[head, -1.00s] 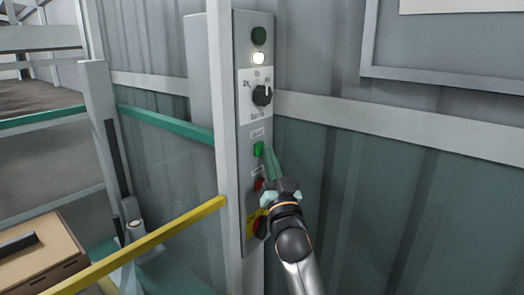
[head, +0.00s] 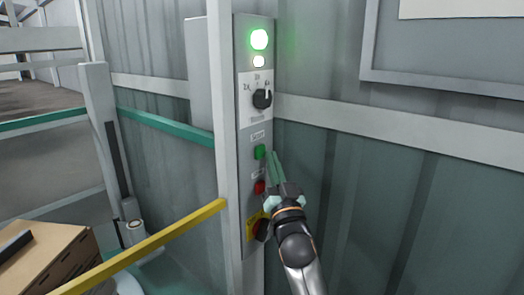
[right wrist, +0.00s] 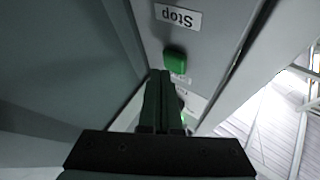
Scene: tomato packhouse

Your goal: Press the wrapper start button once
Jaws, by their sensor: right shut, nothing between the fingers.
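The green start button (head: 260,152) sits on a narrow grey control panel (head: 246,205), under a small label. It also shows in the right wrist view (right wrist: 175,60), near an upside-down "Stop" label. My right gripper (head: 272,155) is shut and empty, its slim green fingers just right of the button. In the right wrist view its fingertips (right wrist: 160,76) end beside the button, seemingly a little short of it. The round green lamp (head: 259,39) at the panel top glows brightly. A smaller white lamp (head: 258,62) below it is lit. My left gripper is out of view.
A black selector knob (head: 262,98) is above the start button. A red button (head: 259,187) and an emergency stop (head: 261,229) on yellow are below, close to my right gripper.

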